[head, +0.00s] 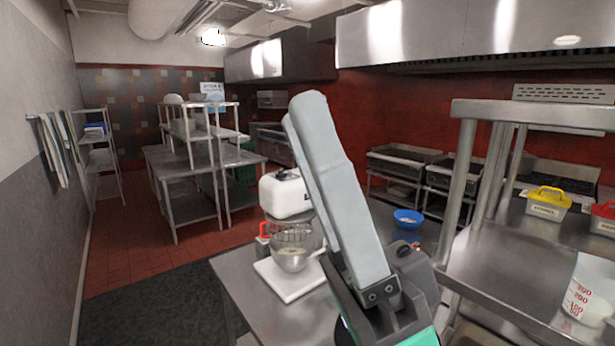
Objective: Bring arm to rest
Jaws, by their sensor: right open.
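My right gripper (306,112) is raised close in front of the camera, with its long pale fingers pointing up and slightly left. I see it from the side, so the fingers overlap and the gap between them is mostly hidden. It is open, and I see nothing held in it. Its dark body with green parts is at the bottom of the head view. My left gripper is not in view.
At right, a steel counter holds a yellow-lidded container (547,208) and a measuring cup (585,290).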

